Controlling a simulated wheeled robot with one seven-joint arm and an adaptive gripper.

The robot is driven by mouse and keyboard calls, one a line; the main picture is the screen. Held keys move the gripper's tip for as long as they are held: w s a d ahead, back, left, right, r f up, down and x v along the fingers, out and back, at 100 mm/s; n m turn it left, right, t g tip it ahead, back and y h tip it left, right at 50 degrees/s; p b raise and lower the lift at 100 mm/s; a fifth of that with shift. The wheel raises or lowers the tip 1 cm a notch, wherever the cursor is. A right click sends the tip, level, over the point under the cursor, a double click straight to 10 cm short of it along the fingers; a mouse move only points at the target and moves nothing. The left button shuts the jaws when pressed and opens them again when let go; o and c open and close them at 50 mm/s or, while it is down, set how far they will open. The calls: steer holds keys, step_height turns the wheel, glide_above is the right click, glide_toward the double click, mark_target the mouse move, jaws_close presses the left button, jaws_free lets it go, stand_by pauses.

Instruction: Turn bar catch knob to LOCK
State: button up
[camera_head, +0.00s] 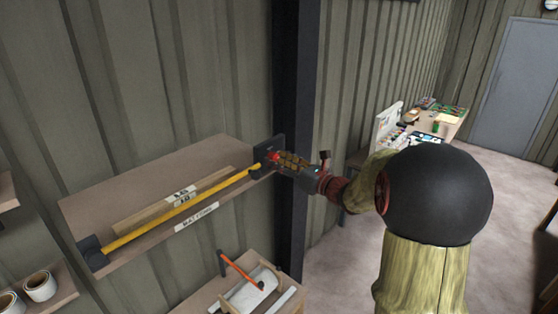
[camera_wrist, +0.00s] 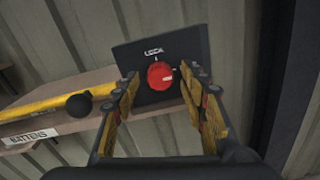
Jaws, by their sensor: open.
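The red bar catch knob (camera_wrist: 159,75) sits on a dark plate (camera_wrist: 128,55) in the wrist view. The word LOCK is printed above it, with a small tick below the word. A white mark on the knob points to the right, away from LOCK. My gripper (camera_wrist: 160,82) is open, with one finger left and one right of the knob; I cannot tell whether either touches it. In the head view my gripper (camera_head: 293,162) is at the plate (camera_head: 267,147), partly covering the red knob (camera_head: 274,156). The yellow bar (camera_head: 180,210) runs along the shelf front to the plate.
The shelf (camera_head: 90,208) labelled BATTENS holds wooden battens (camera_head: 150,212) behind the bar. A black ball (camera_wrist: 79,105) is near the bar's end, left of my fingers. A dark post (camera_head: 292,90) stands right behind the plate. A lower shelf holds a roll and an orange-handled tool (camera_head: 240,270).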

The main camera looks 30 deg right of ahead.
steer(key=c, duration=0.4)
steer(key=c, duration=0.7)
jaws_close()
